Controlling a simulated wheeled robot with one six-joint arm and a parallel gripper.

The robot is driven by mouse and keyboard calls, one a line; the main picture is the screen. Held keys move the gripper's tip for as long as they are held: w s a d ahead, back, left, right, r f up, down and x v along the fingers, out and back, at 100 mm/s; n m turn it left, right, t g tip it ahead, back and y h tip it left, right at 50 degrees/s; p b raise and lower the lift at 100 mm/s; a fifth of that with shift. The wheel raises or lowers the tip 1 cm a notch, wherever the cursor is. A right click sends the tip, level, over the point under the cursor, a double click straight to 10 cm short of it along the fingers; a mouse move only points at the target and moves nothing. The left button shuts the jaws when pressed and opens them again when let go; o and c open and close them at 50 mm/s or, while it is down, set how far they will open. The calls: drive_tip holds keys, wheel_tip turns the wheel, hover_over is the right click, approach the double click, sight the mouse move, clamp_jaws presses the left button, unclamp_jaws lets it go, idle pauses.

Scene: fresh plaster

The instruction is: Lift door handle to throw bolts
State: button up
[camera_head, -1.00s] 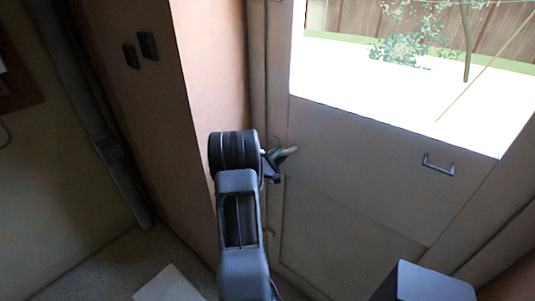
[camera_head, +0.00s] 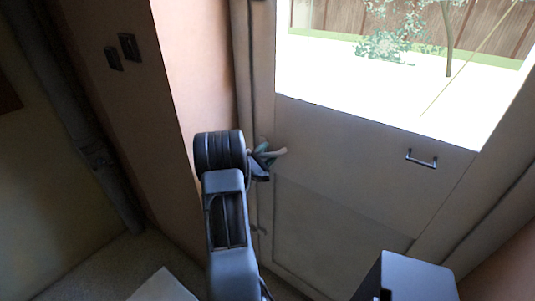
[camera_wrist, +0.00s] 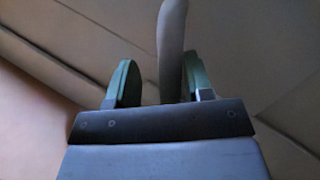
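The door (camera_head: 345,150) has a pale lever handle (camera_head: 279,152) near its left edge, its free end pointing right and slightly up. In the wrist view the handle (camera_wrist: 171,50) is a long grey bar between the two green fingers of my gripper (camera_wrist: 160,82). The fingers are spread. A gap shows between the left finger and the bar, and the bar is close to the right finger; whether they touch I cannot tell. In the head view my gripper (camera_head: 262,162) is at the handle, partly hidden behind my wrist.
A second, bracket-shaped pull (camera_head: 422,159) is on the right of the door, below the bright window (camera_head: 400,85). Dark switches (camera_head: 129,46) are on the wall at left. A pale flat thing (camera_head: 162,285) lies on the floor.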

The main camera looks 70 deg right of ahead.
drive_tip(key=b+v, duration=0.3)
drive_tip(key=v, duration=1)
drive_tip(key=shift+w+a, duration=0.2)
drive_tip(key=shift+a, duration=0.15)
drive_tip(key=shift+f, duration=0.2)
